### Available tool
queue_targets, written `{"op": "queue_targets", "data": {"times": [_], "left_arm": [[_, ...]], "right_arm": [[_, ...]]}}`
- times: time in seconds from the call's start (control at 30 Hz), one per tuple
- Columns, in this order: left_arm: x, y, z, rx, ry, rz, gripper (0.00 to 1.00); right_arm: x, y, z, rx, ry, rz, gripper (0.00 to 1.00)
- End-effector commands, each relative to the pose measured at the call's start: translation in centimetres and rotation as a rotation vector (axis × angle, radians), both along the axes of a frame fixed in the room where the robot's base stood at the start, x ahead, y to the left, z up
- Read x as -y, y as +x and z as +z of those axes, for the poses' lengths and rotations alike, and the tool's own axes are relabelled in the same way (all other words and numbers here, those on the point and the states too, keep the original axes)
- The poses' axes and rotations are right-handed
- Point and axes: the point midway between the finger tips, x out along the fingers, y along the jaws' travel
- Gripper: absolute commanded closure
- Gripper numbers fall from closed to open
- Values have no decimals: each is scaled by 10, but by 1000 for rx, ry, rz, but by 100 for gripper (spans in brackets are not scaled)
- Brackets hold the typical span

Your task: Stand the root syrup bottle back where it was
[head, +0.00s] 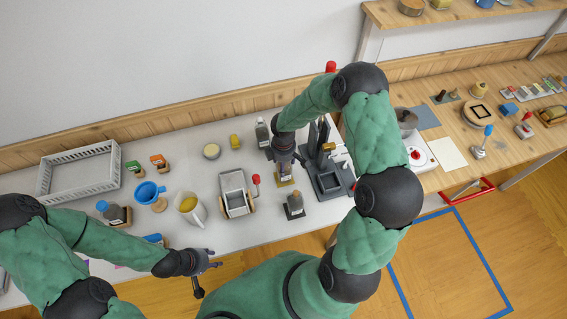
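No readable label shows which bottle is the root syrup bottle. A grey bottle (262,132) stands at the back of the white table, beside my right arm. A dark bottle (294,201) stands on a small base near the front edge, and a dark blue-capped bottle (113,212) stands at the left. My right gripper (285,165) points down just above an amber item on a small base (285,179); its fingers are too small and dark to tell whether they hold it. My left gripper (207,279) is open and empty, in front of the table's front edge.
A white crate (80,172), a blue funnel (148,191), a pitcher of yellow liquid (190,207) and a grey box with a red-knobbed lever (236,193) stand on the white table. A dark stand (330,183) is right of my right gripper. A wooden bench holds other items at right.

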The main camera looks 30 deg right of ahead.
Motion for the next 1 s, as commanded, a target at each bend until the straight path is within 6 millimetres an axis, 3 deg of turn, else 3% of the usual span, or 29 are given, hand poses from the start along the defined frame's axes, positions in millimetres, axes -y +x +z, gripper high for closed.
{"op": "queue_targets", "data": {"times": [0.73,0.77,0.8,0.87,1.0], "left_arm": [[0,0,-5,0,0,0,60],[0,0,-5,0,0,0,60],[0,0,-5,0,0,0,60],[0,0,-5,0,0,0,60],[0,0,-5,0,0,0,60]], "right_arm": [[0,1,-5,1,-1,0,97],[0,1,-5,1,-1,0,35],[0,1,-5,1,-1,0,24],[0,1,-5,1,-1,0,10],[0,0,-5,1,-1,0,10]]}}
